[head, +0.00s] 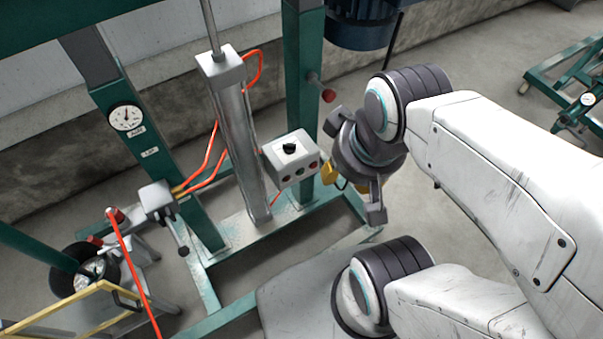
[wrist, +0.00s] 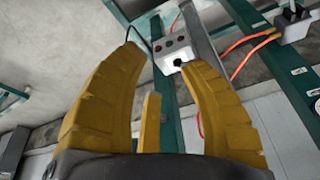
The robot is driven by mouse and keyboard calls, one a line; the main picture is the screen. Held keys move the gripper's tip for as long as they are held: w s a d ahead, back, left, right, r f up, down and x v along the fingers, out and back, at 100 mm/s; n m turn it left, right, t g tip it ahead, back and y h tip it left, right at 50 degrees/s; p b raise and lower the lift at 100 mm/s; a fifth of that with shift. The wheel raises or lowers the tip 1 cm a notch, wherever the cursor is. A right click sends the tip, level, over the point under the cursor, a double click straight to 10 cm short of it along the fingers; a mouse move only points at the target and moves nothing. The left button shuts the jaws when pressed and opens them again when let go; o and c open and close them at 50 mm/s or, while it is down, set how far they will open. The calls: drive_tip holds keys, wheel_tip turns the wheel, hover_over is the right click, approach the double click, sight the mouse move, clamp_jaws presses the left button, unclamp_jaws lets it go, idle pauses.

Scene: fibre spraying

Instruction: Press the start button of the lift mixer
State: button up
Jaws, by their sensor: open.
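The lift mixer's control box (head: 290,158) is a small pale box on the green frame, with a black knob (head: 289,148) on top. The control box (wrist: 173,47) shows beyond the fingertips, right of centre. Contact with a button cannot be made out.
A steel cylinder (head: 235,140) stands left of the box, with orange hoses (head: 208,160) around it. A dial gauge (head: 126,118) is at left. A green wheeled frame (head: 560,75) stands far right.

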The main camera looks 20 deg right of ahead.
clamp_jaws()
drive_tip(key=c, duration=0.7)
unclamp_jaws()
